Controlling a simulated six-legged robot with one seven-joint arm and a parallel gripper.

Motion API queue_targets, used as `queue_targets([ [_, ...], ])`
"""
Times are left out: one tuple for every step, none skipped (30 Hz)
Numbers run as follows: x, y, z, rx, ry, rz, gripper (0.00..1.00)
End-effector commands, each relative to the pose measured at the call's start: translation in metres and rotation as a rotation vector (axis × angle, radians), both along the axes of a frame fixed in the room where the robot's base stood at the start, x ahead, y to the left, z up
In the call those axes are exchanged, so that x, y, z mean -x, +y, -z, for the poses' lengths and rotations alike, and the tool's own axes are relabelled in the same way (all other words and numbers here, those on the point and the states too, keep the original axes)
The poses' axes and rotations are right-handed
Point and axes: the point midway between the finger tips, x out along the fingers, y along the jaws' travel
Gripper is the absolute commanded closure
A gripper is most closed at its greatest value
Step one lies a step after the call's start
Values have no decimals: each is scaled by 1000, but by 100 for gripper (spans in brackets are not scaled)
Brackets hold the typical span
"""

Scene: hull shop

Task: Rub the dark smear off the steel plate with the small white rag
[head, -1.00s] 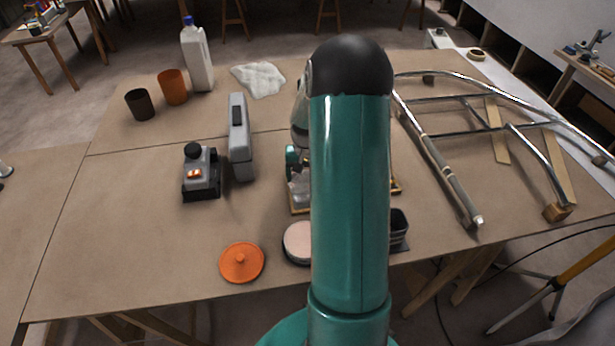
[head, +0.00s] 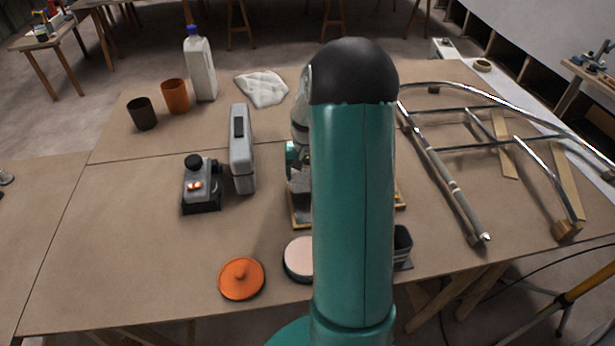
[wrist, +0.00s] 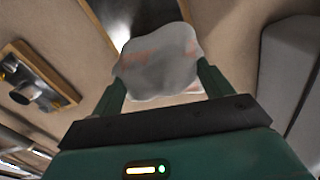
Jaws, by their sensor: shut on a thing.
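My gripper (wrist: 162,82) is shut on the small white rag (wrist: 160,55), a crumpled greyish-white bundle with faint reddish marks, in the wrist view. Beyond the rag, at the top of the wrist view, part of a shiny steel plate (wrist: 148,14) shows, with dark and bright patches. I cannot tell the smear from reflections there. The rag covers part of the plate, and I cannot tell whether it touches it. In the head view my arm hides most of this area; only a wood-coloured edge (head: 301,222) shows beside the arm.
A grey upright case (head: 242,160) and a grey-black device (head: 201,187) stand left of my arm. An orange lid (head: 241,279) and a pale round pad (head: 299,259) lie near the front edge. A tubular metal frame (head: 455,185) lies right. A white cloth (head: 262,88) and bottle (head: 200,70) are behind.

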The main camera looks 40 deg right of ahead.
Motion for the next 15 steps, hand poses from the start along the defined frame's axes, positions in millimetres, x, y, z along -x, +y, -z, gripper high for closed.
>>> queue_targets([
  [-2,0,-6,3,-3,-1,43],
  [-2,1,-9,3,-3,-1,43],
  [-3,1,-13,2,-2,-1,43],
  [-3,1,-15,2,-2,-1,43],
  [-4,2,-18,3,-3,-2,43],
  [-5,2,-21,3,-3,-2,43],
  [-5,3,-24,4,-2,-2,43],
  [-6,3,-27,4,-2,-3,43],
  [-7,4,-31,4,-2,-3,43],
  [-7,4,-33,4,-2,-4,43],
  [-8,5,-36,4,-2,-4,43],
  [-8,5,-39,3,-1,-5,43],
  [-9,6,-41,2,-1,-5,43],
  [-9,6,-43,2,-1,-5,43],
  [-10,7,-45,2,-1,-5,43],
])
